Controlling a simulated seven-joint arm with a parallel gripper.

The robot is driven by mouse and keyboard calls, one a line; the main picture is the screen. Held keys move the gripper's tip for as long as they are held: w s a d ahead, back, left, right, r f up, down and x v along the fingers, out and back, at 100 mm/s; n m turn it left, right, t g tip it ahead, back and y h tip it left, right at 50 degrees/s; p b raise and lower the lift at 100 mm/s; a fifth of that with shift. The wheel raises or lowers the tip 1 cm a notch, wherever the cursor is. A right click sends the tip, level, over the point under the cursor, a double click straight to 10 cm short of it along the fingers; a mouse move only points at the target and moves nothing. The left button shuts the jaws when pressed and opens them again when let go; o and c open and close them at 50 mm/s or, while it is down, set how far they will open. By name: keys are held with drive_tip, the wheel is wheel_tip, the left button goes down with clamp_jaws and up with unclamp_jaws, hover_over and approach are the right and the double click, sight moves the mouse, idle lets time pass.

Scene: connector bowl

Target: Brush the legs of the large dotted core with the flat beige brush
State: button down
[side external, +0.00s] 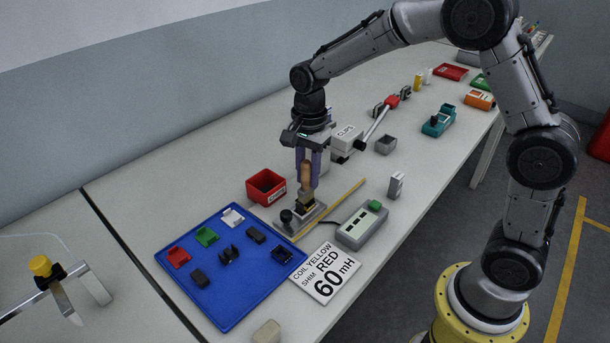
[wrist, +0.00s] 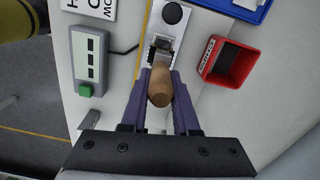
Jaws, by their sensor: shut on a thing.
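My gripper (side external: 306,182) is shut on the wooden handle of a brush (side external: 306,172), which hangs upright with its head down. The handle also shows between my fingers (wrist: 159,100) in the wrist view, as a rounded wooden end (wrist: 159,88). The brush head is just above or touching a grey metal fixture (side external: 290,226) with a black knob; contact cannot be told. Several dark cores lie on a blue tray (side external: 235,305). One core with upright legs (side external: 229,255) is near its middle. Dots are too small to make out, so I cannot tell which is the large dotted core.
A red bin (side external: 266,187) stands behind the fixture. A yellow rod (side external: 335,205) and a grey meter with a green button (side external: 362,225) lie to its right. A sign (side external: 325,272) reads coil yellow, shim red, 60 mH. Red, green and white holders (side external: 206,237) sit on the tray.

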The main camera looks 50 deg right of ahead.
drive_tip(key=shift+d, duration=0.45)
drive_tip(key=shift+r, duration=0.1)
wheel_tip(320, 180, up, 9)
idle(0.8)
drive_tip(key=shift+f, duration=0.2)
drive_tip(key=shift+a+f, duration=0.4)
drive_tip(key=shift+f, duration=0.85)
drive_tip(key=shift+a+f, duration=0.4)
drive_tip(key=shift+f, duration=0.85)
drive_tip(key=shift+a+f, duration=0.4)
drive_tip(key=shift+f, duration=0.85)
drive_tip(key=shift+f, duration=0.7)
drive_tip(key=shift+d, duration=0.1)
